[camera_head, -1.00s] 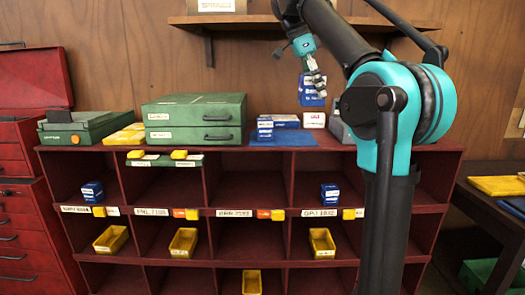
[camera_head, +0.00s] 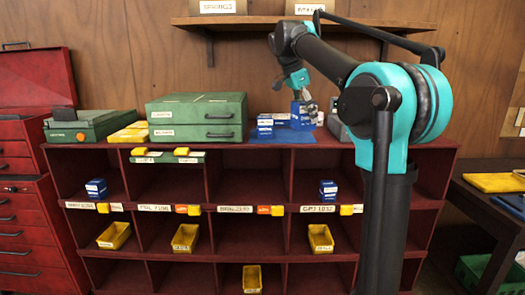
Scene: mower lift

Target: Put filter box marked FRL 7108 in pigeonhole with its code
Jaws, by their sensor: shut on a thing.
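My gripper (camera_head: 300,92) is shut on a small blue box (camera_head: 303,116), at the blue mat (camera_head: 262,137) on top of the red pigeonhole rack (camera_head: 95,146). Whether the box touches the mat is unclear, and its marking is too small to read. Other blue boxes (camera_head: 265,127) stand on the mat to its left. The rack's second-column label (camera_head: 154,208) seems to read FRL 7108, though blurred. The upper pigeonhole (camera_head: 178,182) above that label looks empty. Blue boxes sit in the upper pigeonholes of the first (camera_head: 96,188) and fourth (camera_head: 328,189) columns.
A green drawer case (camera_head: 195,117) and yellow items (camera_head: 130,134) stand on the rack top, left of the mat. A wall shelf (camera_head: 235,22) hangs above. Yellow bins (camera_head: 186,237) sit in lower pigeonholes. A red tool cabinet (camera_head: 15,200) flanks the rack at left.

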